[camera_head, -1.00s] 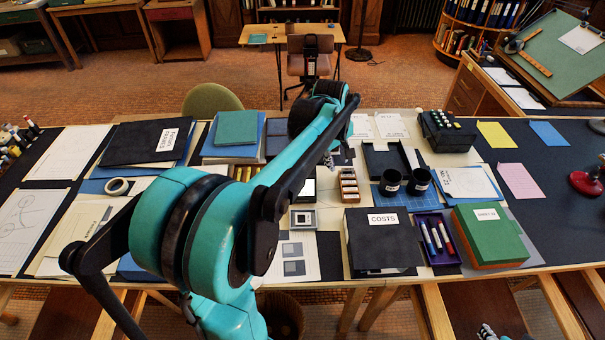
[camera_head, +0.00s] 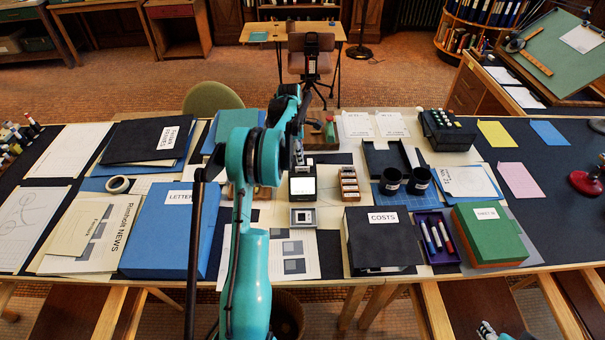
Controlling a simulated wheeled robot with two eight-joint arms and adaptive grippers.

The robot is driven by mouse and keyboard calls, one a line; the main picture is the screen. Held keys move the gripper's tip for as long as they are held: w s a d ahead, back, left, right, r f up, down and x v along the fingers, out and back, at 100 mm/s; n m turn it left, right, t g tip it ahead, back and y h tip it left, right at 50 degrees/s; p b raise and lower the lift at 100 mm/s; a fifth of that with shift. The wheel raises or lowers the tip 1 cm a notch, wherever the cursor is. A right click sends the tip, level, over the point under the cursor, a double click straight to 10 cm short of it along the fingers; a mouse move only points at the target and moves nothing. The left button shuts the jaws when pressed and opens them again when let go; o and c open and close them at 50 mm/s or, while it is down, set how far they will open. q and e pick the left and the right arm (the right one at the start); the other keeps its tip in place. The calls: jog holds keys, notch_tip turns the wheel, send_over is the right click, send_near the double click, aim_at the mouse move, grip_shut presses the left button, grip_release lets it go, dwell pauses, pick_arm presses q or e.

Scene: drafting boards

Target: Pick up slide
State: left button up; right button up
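My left arm reaches forward over the table. Its gripper (camera_head: 299,154) points down just behind the viewer, apart from the grey square. It is small and dark there, so its fingers and anything between them cannot be made out. Only a small part of my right gripper (camera_head: 487,330) shows at the bottom edge.
A wooden rack with small compartments (camera_head: 349,186) stands right of the viewer. The black COSTS box (camera_head: 382,238), two black cups (camera_head: 391,181) and a purple marker tray (camera_head: 437,238) are further right. The blue LETTERS box (camera_head: 172,232) is left. A sheet with grey squares (camera_head: 312,255) lies in front.

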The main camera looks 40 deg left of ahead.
aim_at(302, 172)
pick_arm(q)
jog(key=f, duration=0.2)
jog(key=f+b, duration=0.2)
jog(key=f, duration=0.1)
jog(key=shift+w+d+f, duration=0.15)
jog(key=shift+d+f, duration=0.15)
jog(key=shift+f, duration=0.05)
jog(key=shift+r, duration=0.1)
jog(key=shift+c, duration=0.2)
grip_shut()
